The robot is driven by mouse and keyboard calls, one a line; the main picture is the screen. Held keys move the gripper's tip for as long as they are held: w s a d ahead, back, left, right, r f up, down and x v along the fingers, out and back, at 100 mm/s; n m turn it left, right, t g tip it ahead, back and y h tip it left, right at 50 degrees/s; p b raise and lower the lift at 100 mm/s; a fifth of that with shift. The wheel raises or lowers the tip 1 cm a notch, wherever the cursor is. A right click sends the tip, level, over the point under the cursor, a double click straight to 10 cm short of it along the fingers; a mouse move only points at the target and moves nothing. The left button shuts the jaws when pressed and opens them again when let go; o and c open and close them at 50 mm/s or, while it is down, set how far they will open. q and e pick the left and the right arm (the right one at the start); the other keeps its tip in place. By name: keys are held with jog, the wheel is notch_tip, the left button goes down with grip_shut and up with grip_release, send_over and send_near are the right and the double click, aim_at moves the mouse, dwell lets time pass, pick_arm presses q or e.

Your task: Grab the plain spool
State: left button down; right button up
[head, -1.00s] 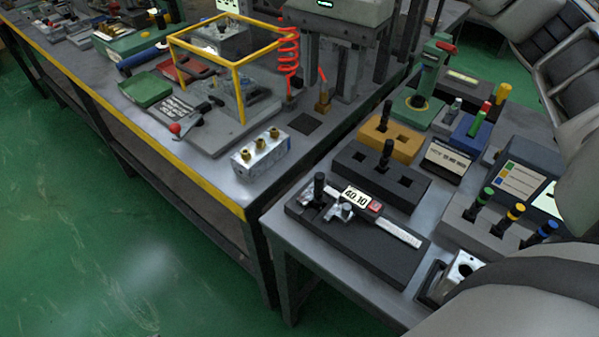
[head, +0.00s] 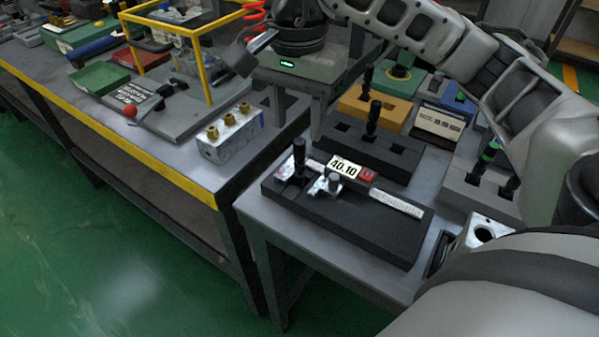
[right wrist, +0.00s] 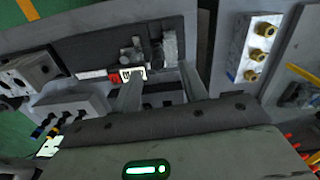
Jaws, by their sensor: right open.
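Plain black spools without colour bands stand upright: one in the dark slotted block (head: 373,115), one in the yellow block (head: 367,77). Another plain black upright piece (head: 299,155) stands at the left end of the black gauge fixture, beside its 40.10 display. I cannot tell which the task means. My right gripper (head: 297,122) is open, fingers pointing down, behind the gauge fixture and left of the dark block. In the right wrist view, the open fingers (right wrist: 158,78) show empty before the slotted block and the fixture. My left gripper is not in view.
A grey block (head: 465,180) with banded spools stands at the right, partly behind my arm. A silver valve block (head: 229,136) with brass fittings sits on the left bench (head: 185,165). A yellow frame (head: 200,60) stands farther back. A gap separates the benches.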

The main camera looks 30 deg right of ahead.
aim_at(300, 157)
notch_tip(300, 157, down, 8)
jog(key=shift+s+d+r, duration=0.1)
jog(key=shift+s, duration=0.05)
grip_shut()
dwell(0.3)
